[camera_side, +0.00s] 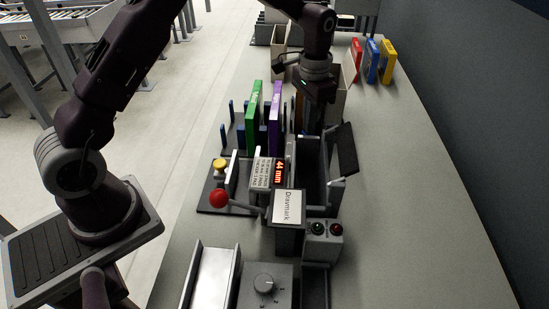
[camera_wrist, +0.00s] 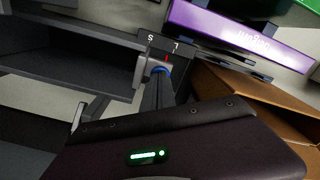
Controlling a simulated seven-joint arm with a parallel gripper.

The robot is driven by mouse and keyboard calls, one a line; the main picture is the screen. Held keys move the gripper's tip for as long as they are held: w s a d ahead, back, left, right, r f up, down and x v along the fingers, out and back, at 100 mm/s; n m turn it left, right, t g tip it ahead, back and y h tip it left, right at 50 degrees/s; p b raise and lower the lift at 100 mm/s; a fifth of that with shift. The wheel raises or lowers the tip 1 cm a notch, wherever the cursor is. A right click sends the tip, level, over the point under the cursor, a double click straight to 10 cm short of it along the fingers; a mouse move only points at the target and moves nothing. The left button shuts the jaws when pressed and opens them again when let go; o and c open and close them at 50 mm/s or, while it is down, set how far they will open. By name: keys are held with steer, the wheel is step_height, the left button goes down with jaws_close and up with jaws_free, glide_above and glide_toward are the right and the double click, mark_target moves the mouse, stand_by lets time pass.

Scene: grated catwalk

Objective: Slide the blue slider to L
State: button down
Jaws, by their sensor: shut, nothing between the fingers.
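The blue slider (camera_wrist: 160,69) shows as a small blue patch at the tip of my gripper in the wrist view. A dark plate (camera_wrist: 156,43) behind it carries the letters S and L, with a red mark between them, nearer the L. My gripper (camera_wrist: 158,82) is shut and empty, its fingertips right at the slider and covering part of it. I cannot tell whether they touch. In the side view my gripper (camera_side: 316,122) points down behind the grey bin, and the slider is hidden there.
A purple binder (camera_side: 275,125) and a green binder (camera_side: 254,118) stand left of my gripper. An open grey bin (camera_side: 312,185) is in front, with a labelled box (camera_side: 287,207) and red-knobbed lever (camera_side: 219,198) nearer. A brown carton (camera_wrist: 245,95) is close on the right in the wrist view.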

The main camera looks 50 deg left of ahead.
steer(key=shift+w+a+f, duration=0.1)
steer(key=shift+w+a, duration=0.3)
steer(key=shift+a, duration=0.05)
stand_by(0.3)
steer(key=shift+r, duration=3.1)
steer(key=s+d+r+n+t, duration=0.1)
steer(key=s+r+n+t, duration=0.15)
steer(key=s+r, duration=1.35)
steer(key=s+f+t, duration=0.3)
steer(key=s+f, duration=0.1)
steer(key=s, duration=1.3)
steer(key=shift+d, duration=0.35)
